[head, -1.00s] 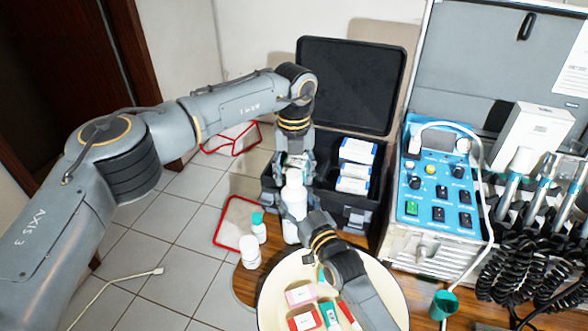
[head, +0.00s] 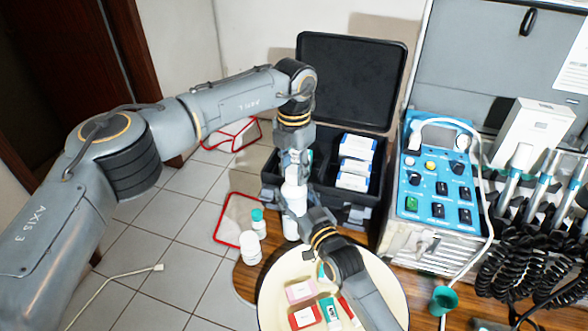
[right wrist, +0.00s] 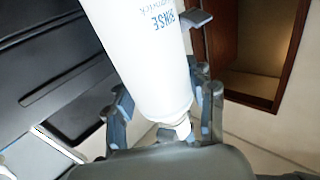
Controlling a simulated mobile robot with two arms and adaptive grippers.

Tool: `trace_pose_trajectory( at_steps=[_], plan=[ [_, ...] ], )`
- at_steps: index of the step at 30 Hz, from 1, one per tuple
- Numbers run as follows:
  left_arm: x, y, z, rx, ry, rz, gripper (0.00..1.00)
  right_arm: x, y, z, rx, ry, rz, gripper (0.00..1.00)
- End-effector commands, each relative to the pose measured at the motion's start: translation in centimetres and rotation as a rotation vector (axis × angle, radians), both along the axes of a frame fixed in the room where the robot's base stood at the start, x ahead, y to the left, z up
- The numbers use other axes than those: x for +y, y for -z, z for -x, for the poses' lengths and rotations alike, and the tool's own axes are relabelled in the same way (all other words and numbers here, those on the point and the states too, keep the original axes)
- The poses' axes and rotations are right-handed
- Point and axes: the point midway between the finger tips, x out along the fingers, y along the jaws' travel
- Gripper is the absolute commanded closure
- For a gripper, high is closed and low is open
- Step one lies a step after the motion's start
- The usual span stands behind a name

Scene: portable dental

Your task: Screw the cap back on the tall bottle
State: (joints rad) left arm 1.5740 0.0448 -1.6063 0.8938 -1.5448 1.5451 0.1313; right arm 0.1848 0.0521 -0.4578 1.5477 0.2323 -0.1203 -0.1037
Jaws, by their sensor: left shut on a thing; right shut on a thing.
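The tall white bottle (head: 291,228) stands upright near the table edge, between the tray and the black case. My right gripper (head: 305,222) is shut around its body; the right wrist view shows the bottle (right wrist: 140,50) close up, with blue lettering, between the fingers (right wrist: 165,105). My left gripper (head: 294,172) comes down from above and is shut at the bottle's top. The cap is hidden between its fingers, so I cannot tell how it sits on the neck.
A small teal-capped bottle (head: 258,222) and a white jar (head: 250,247) stand just left of the tall bottle. A round cream tray (head: 275,280) holds small boxes in front. An open black case (head: 350,85) is behind, a blue control unit (head: 437,185) to the right.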

Motion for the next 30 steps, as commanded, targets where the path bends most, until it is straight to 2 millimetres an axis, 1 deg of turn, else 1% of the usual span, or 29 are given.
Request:
trace_pose_trajectory(
  at_steps=[1, 3, 5, 9, 10, 13, 14, 22, 24, 26, 28, 30],
  plan=[
    [0.0, 0.0, 0.0, 0.001, 0.085, -0.001, 1.0, 0.0, 0.0, 0.0, 0.001, 0.0, 0.0, 1.0],
    [0.0, 0.0, 0.0, 0.001, 0.198, 0.0, 1.0, 0.0, 0.0, 0.0, 0.001, 0.0, 0.0, 1.0],
    [0.0, 0.0, 0.0, 0.0, 0.274, 0.0, 1.0, 0.0, 0.0, 0.0, 0.001, 0.0, 0.0, 1.0],
    [0.0, 0.0, 0.0, 0.0, 0.261, 0.0, 1.0, 0.0, 0.0, 0.0, 0.001, 0.0, 0.0, 1.0],
    [0.0, 0.0, 0.0, 0.0, 0.261, 0.0, 0.63, 0.0, 0.0, 0.0, 0.001, 0.0, 0.0, 1.0],
    [0.0, 0.0, 0.0, 0.0, 0.26, 0.0, 0.43, 0.0, 0.0, 0.0, 0.001, 0.0, 0.0, 1.0],
    [0.1, 0.0, 0.0, 0.0, 0.26, 0.0, 0.41, 0.0, 0.0, 0.0, 0.001, 0.0, 0.0, 1.0],
    [0.0, 0.0, 0.0, -0.001, 0.258, 0.0, 0.41, 0.0, 0.0, 0.0, 0.001, 0.0, 0.0, 1.0],
    [0.0, -0.3, 0.0, -0.001, 0.258, 0.0, 0.41, 0.0, 0.0, 0.0, 0.001, 0.0, 0.0, 1.0],
    [0.0, -0.8, -0.1, -0.002, 0.258, -0.001, 0.41, 0.0, 0.0, 0.0, 0.001, 0.0, 0.0, 1.0],
    [0.0, -1.8, -0.1, -0.004, 0.258, -0.001, 0.41, 0.0, 0.0, 0.0, 0.001, 0.0, 0.0, 1.0],
    [0.0, -3.2, -0.1, -0.004, 0.258, -0.001, 0.41, 0.0, 0.0, 0.0, 0.001, 0.0, 0.0, 1.0]
  ],
)
